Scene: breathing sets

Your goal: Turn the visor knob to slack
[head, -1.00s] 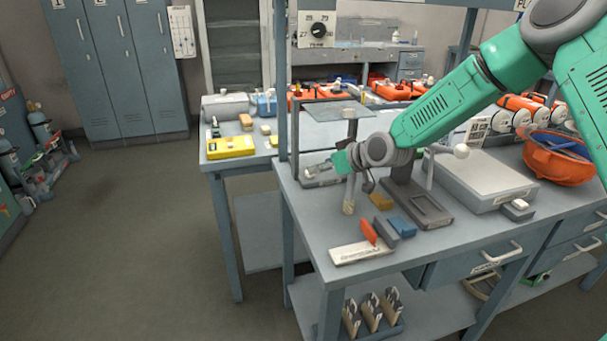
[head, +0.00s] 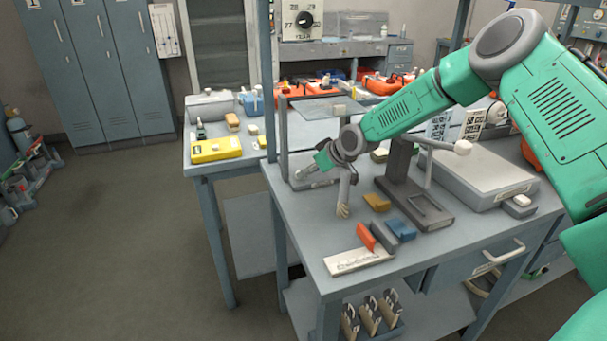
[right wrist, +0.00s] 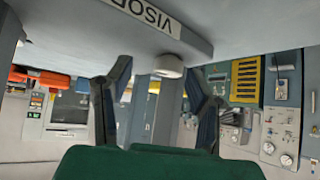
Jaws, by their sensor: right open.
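A white round knob (right wrist: 168,66) shows in the right wrist view beside a grey edge with a label reading VISOR (right wrist: 150,14), which appears upside down. My right gripper (right wrist: 157,72) is open. Its two dark fingers stand spread on either side of the knob in the picture; I cannot tell whether they touch it. In the head view my right gripper (head: 308,170) is low over the left end of the near bench (head: 300,235), above a small grey block (head: 314,182). The knob is not clear there. My left gripper is not in view.
A dark stand (head: 415,203) with a post is right of the gripper. Orange, grey and blue blocks (head: 400,230) and a white label plate (head: 357,261) lie in front. A clear raised plate (head: 318,108) is behind. A grey case (head: 478,180) sits at right.

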